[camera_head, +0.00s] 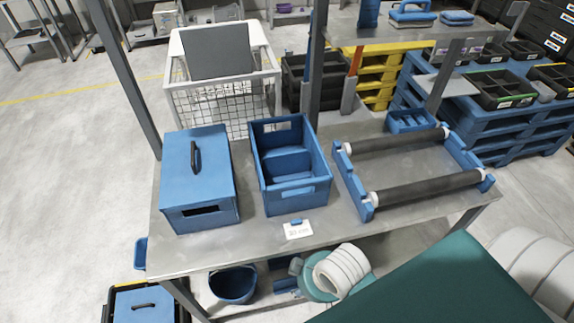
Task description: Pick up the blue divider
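An open blue box (318,160) stands on the grey metal table (250,243), near the middle of the view. Inside it a blue cross panel (287,163), which looks like the divider, splits the box into a far and a near part. I cannot tell whether the panel is loose or fixed. A blue box with a lid and a dark handle (195,170) stands just left of it. Neither of my grippers is in view.
A blue frame with two dark rollers (425,188) lies right of the open box. A small label card (298,229) lies in front. Grey posts (318,60) rise behind the table. A large teal surface (440,285) covers the lower right.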

